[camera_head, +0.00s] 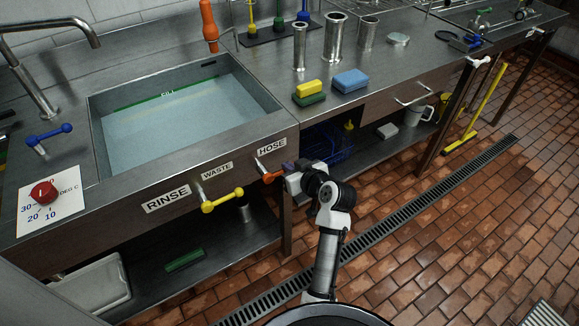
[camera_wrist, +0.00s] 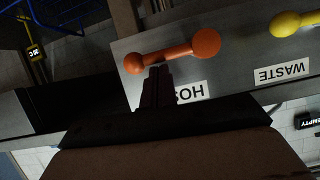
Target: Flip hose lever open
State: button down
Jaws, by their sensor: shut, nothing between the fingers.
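The orange hose lever (camera_head: 272,177) is on the front panel of the sink counter, just below the HOSE label (camera_head: 271,146). In the wrist view, where the labels appear upside down, the lever (camera_wrist: 172,52) lies nearly sideways, with a big ball at its right end and a smaller knob at its left. My gripper (camera_head: 286,168) is at the lever's right side in the head view. In the wrist view my shut, empty fingers (camera_wrist: 157,72) point at the lever's bar near the small knob and partly cover the HOSE label. I cannot tell whether they touch the lever.
The yellow waste lever (camera_head: 222,200) sits left of the hose lever, under the WASTE label (camera_head: 217,171). The sink (camera_head: 275,101) holds water above. A blue wire basket (camera_head: 328,143) is on the shelf right of my gripper. The brick floor (camera_head: 420,250) in front is mostly clear.

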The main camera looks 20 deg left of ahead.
jog(key=shift+w+d+f+m, duration=0.1)
jog(key=shift+f+m, duration=0.1)
jog(key=shift+m, duration=0.1)
notch_tip(320, 180, down, 8)
jog(key=s+a+m+g+y+b, duration=0.2)
jog(key=m+y, duration=0.5)
jog(key=m, duration=0.5)
jog(key=shift+s+f+g+b, duration=0.2)
jog(key=shift+s+g+b, duration=0.05)
jog(key=shift+g+b, duration=0.6)
dwell(0.4)
